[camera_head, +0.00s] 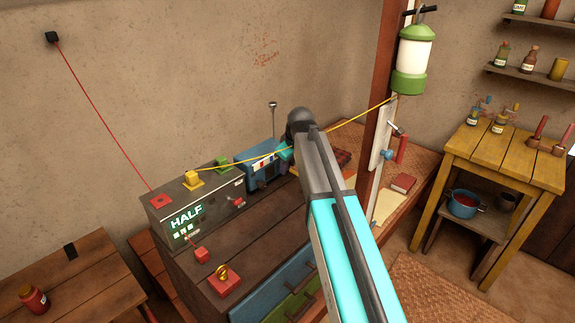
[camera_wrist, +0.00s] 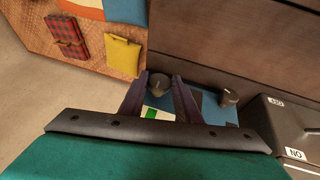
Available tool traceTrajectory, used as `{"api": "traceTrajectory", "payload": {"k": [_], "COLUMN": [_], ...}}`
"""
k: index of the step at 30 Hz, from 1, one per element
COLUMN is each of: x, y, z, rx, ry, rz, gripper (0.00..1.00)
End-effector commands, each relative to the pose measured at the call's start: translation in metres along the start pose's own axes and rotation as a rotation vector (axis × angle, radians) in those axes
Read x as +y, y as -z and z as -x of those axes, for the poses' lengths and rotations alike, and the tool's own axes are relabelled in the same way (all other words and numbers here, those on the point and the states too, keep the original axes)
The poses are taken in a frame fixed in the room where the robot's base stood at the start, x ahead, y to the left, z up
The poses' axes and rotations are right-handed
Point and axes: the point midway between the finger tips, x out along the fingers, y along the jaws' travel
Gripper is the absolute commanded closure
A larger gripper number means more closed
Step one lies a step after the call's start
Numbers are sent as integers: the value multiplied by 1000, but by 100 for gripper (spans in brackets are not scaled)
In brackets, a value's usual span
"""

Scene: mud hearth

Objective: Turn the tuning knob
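The blue radio (camera_head: 262,172) sits on the dark wooden cabinet, its right part hidden behind my arm in the head view. The wrist view shows part of its blue face (camera_wrist: 205,106) with two dark round knobs. One knob (camera_wrist: 159,84) appears between my fingertips; the other knob (camera_wrist: 229,97) is to the right, outside them. I cannot tell which is the tuning knob. My gripper (camera_wrist: 160,77) is open, its two dark fingers apart. I cannot tell whether they touch the knob. A white and green dial strip (camera_wrist: 152,112) shows between the fingers.
A red block with a yellow ring (camera_head: 224,281) lies in front. A yellow wire (camera_head: 350,120) runs to the post with the green lantern (camera_head: 412,60). A yellow table (camera_head: 505,155) stands right.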

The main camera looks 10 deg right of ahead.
Motion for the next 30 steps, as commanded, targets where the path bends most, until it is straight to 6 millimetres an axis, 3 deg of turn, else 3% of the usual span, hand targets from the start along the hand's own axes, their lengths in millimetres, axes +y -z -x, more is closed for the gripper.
{"api": "traceTrajectory", "payload": {"k": [1,4,17,30], "x": [0,-1,1,10], "y": [0,0,2,3], "z": [0,0,1,-1], "rx": [0,0,0,-1], "ry": [1,1,64,345], "rz": [0,0,-25,-140], "gripper": [79,94,93,93]}}
